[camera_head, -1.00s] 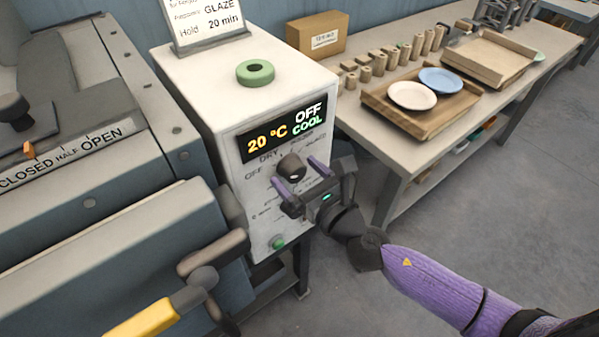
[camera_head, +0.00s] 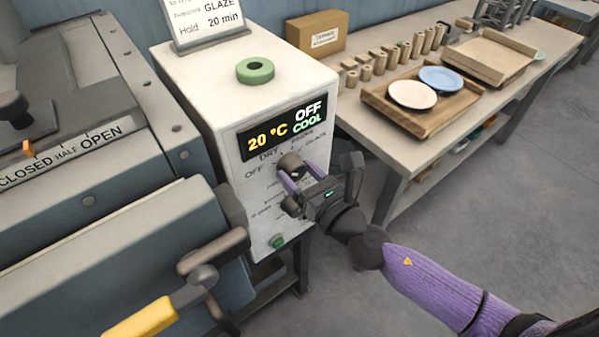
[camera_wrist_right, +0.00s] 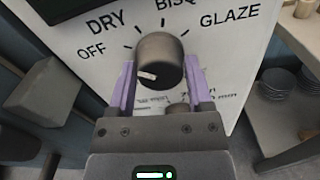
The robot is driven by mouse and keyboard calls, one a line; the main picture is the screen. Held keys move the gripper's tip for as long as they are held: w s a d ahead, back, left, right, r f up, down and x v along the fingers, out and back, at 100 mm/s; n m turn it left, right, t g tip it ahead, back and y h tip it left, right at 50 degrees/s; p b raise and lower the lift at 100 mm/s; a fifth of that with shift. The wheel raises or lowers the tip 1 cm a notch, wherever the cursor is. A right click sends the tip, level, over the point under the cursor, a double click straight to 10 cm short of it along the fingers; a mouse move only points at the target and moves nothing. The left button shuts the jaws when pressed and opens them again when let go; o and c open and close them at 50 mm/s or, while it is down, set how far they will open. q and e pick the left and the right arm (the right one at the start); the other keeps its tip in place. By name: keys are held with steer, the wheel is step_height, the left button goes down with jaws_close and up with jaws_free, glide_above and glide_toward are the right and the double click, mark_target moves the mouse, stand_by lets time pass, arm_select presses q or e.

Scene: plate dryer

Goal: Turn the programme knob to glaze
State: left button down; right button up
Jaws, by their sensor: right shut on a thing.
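The dark round programme knob (camera_head: 291,161) is on the front of the white control box (camera_head: 228,105), below the display. In the right wrist view the knob (camera_wrist_right: 161,58) is ringed by the words OFF, DRY, BISQ (cut off) and GLAZE, and its white mark sits at the lower left of its face. The display (camera_head: 282,134) reads 20 °C, OFF and COOL. My right gripper (camera_head: 298,172) is shut on the knob, one purple finger on each side. It also shows in the wrist view (camera_wrist_right: 160,80). My left gripper is not in view.
A green ring (camera_head: 255,70) and a sign (camera_head: 205,22) reading GLAZE, Hold 20 min are on top of the box. A green button (camera_head: 277,241) is low on its front. The kiln's handle (camera_head: 212,255) juts out at left. A table (camera_head: 385,155) with plates stands right.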

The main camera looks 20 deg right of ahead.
steer(key=m, duration=0.5)
steer(key=shift+m, duration=0.3)
steer(key=m+p, duration=0.1)
steer(key=m, duration=0.4)
steer(key=m+p, duration=0.1)
steer(key=m, duration=0.3)
steer(key=shift+r, duration=0.1)
steer(key=m+p, duration=0.2)
steer(key=m, duration=0.2)
steer(key=m+p, duration=0.1)
steer(key=m, duration=0.1)
steer(key=shift+m, duration=0.4)
steer(key=shift+m+p, duration=0.3)
steer(key=shift+m, duration=0.2)
